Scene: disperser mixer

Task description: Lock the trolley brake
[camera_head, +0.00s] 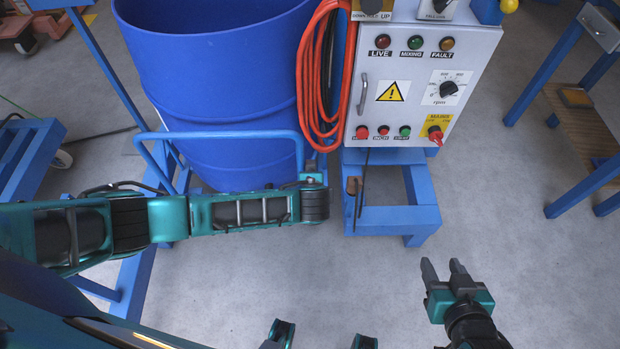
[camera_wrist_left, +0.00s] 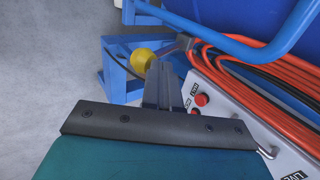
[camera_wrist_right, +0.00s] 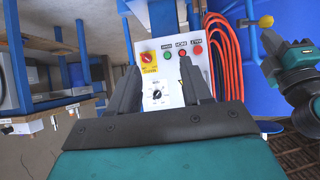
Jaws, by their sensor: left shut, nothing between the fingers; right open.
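The trolley is a blue tube frame (camera_head: 230,135) around the blue drum (camera_head: 225,70) in the head view. A yellow ball knob (camera_wrist_left: 142,60) with a dark rod shows beside blue framework in the left wrist view; I cannot tell for sure that it is the brake's. My left gripper (camera_wrist_left: 165,72) is shut and empty, its fingertips close to the knob in that picture; contact is unclear. In the head view the left arm's end hides it. My right gripper (camera_head: 443,266) is open and empty over bare floor, right of the control box stand (camera_head: 425,195).
The grey control box (camera_head: 380,120) with lamps, buttons and a red mains switch (camera_head: 436,134) stands right of the drum. Coiled orange hose (camera_head: 318,80) hangs on its left side. A blue-legged table (camera_head: 570,120) is at the right. The floor at front right is clear.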

